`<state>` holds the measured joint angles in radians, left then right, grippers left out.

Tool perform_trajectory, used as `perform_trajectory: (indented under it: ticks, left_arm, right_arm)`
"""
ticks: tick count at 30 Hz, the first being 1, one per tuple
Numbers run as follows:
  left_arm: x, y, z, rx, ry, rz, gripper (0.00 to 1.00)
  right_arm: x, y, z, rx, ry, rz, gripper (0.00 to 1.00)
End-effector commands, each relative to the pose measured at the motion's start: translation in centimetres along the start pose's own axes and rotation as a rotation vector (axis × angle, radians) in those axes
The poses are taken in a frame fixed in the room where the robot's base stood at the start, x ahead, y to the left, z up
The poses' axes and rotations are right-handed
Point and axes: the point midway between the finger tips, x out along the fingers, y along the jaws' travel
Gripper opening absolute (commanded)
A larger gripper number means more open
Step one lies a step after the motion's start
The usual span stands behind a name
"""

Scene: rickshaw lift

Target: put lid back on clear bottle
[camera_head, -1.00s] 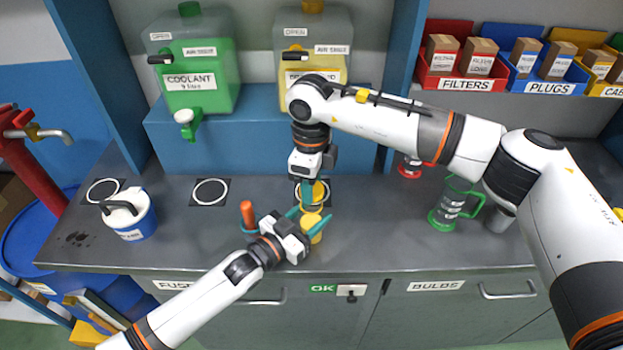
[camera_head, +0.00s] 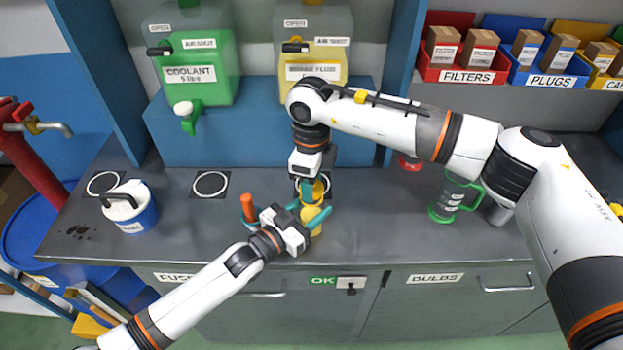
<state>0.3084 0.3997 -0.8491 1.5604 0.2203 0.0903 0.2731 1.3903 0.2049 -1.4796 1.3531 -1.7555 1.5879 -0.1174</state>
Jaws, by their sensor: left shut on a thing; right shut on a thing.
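A small yellow container (camera_head: 311,214), which looks like the bottle, stands at the front middle of the grey counter between the teal fingers of my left gripper (camera_head: 309,214). My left gripper is shut on it. My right gripper (camera_head: 310,191) points down just behind and above it, shut on a small yellow round piece (camera_head: 322,186) that looks like the lid. The two yellow things are very close in the picture. The fingers cover much of both, so I cannot tell whether they touch.
An orange-handled tool (camera_head: 248,208) stands just left of my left gripper. A blue-and-white jug (camera_head: 131,208) is at the left, a green-handled container (camera_head: 450,196) at the right. Coolant (camera_head: 196,72) and yellow fluid (camera_head: 313,72) dispensers stand behind. The counter between jug and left gripper is mostly clear.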

Motion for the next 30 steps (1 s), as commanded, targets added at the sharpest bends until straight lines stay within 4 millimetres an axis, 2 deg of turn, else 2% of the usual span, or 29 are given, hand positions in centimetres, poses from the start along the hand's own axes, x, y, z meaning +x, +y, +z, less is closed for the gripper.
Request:
perform_trajectory:
  ticks: [21, 22, 23, 26, 30]
  left_arm:
    - [0.0, 0.0, 0.0, 0.0, 0.001, 0.0, 0.07]
    - [0.0, 0.0, 0.0, 0.0, 0.001, 0.0, 0.0]
    - [0.0, 0.0, 0.0, 0.0, 0.001, 0.0, 0.0]
    - [0.0, 0.0, 0.0, 0.0, 0.001, 0.0, 0.0]
    - [0.0, 0.0, -0.1, 0.0, 0.001, 0.0, 0.0]
  right_arm:
    - [1.2, 0.0, 0.0, 0.0, 0.0, -0.001, 0.22]
    - [1.2, 0.0, 0.0, 0.001, 0.0, -0.001, 0.22]
    - [1.1, 0.0, 0.0, 0.004, 0.0, -0.001, 0.22]
    - [1.1, 0.0, 0.0, 0.067, 0.0, -0.001, 0.22]
    - [1.1, 0.0, 0.0, 0.325, 0.0, -0.003, 0.22]
